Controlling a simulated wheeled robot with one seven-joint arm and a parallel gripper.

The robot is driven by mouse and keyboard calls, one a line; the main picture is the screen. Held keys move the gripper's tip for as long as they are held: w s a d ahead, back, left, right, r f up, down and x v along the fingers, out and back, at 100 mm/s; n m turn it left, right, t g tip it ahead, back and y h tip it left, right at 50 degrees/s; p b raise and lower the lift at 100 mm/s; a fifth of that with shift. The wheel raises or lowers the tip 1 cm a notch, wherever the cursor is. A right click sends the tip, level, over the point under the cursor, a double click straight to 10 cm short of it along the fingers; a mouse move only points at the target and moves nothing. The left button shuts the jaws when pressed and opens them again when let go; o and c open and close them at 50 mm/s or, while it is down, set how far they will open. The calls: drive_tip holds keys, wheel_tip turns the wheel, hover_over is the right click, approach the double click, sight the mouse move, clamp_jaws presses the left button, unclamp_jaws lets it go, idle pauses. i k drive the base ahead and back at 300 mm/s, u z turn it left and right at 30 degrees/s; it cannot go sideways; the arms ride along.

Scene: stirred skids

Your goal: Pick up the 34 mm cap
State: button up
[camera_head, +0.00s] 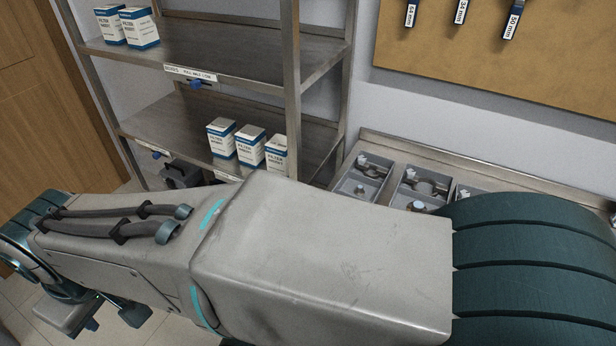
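No cap can be picked out for certain as the 34 mm one. Small grey metal trays stand on the bench: a left one (345,186), a middle one (402,196) and a partly hidden one (462,190). They hold round metal parts, too small to identify by size. Tags hang on the board above; the middle tag (460,12) seems to read 34 mm, though the print is small. My gripper (104,313) is at the lower left, low over the floor and far from the trays. Its fingers look apart, with nothing visible between them.
A metal shelf rack (215,50) stands at the back, with white and blue filter boxes (250,146) on it. The metal bench (480,163) runs along the wall under a brown board (560,60). My arm hides much of the bench. A wooden door (45,100) is at left.

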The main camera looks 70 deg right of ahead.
sight(359, 191)
drive_tip(key=i, duration=0.5)
drive_tip(key=z, duration=3.9)
drive_tip(key=i, duration=0.5)
drive_tip(key=u, duration=0.1)
